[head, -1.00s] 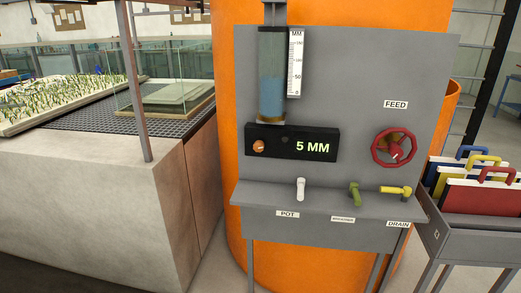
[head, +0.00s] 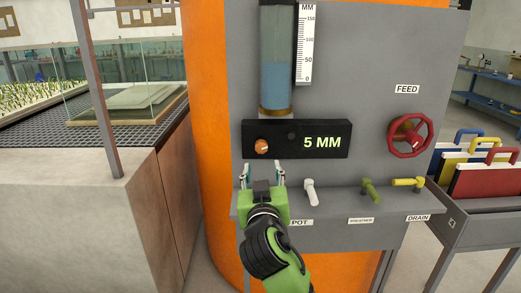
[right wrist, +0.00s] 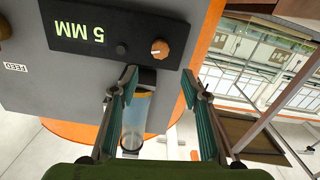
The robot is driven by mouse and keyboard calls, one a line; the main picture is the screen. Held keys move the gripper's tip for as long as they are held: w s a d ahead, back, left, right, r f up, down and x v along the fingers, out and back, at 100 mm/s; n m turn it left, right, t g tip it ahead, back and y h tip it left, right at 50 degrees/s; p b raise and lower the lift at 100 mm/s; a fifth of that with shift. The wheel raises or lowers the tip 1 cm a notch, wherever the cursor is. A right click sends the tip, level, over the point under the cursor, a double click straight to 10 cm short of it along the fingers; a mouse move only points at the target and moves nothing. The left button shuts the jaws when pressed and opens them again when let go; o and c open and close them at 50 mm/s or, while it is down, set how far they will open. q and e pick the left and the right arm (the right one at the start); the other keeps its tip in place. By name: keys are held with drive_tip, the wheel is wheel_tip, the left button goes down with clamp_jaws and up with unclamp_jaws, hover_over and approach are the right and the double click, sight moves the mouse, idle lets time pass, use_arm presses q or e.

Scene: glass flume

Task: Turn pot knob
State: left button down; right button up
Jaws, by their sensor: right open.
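A round orange knob (head: 262,146) sits at the left end of the black display box (head: 326,153), which reads "5 MM". A white lever (head: 310,190) stands on the grey ledge by the "POT" label (head: 300,223). My right gripper (head: 262,172) is open and empty, its fingertips pointing up just below the orange knob in the head view. In the right wrist view the orange knob (right wrist: 160,48) shows upside down, beyond the gap between the spread fingers (right wrist: 159,76) and apart from them. The white lever does not show clearly there. My left gripper is not in view.
A blue-filled tube (head: 277,75) with a mm scale stands above the box. A green lever (head: 370,189), a yellow lever (head: 407,182) and the red FEED wheel (head: 409,136) are to the right. A concrete block (head: 90,205) stands left.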

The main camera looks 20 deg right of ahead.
approach(261, 149)
drive_tip(key=w, duration=0.2)
drive_tip(key=x, duration=0.2)
drive_tip(key=p+x, duration=0.1)
drive_tip(key=x, duration=0.1)
drive_tip(key=p+x, duration=0.1)
drive_tip(key=x, duration=0.1)
drive_tip(key=shift+d+r, duration=0.15)
drive_tip(key=shift+d, duration=0.25)
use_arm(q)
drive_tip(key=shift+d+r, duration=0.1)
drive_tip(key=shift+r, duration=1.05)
use_arm(e)
drive_tip(key=shift+w+d, duration=0.15)
drive_tip(key=shift+w, duration=0.55)
drive_tip(key=c, duration=1.1)
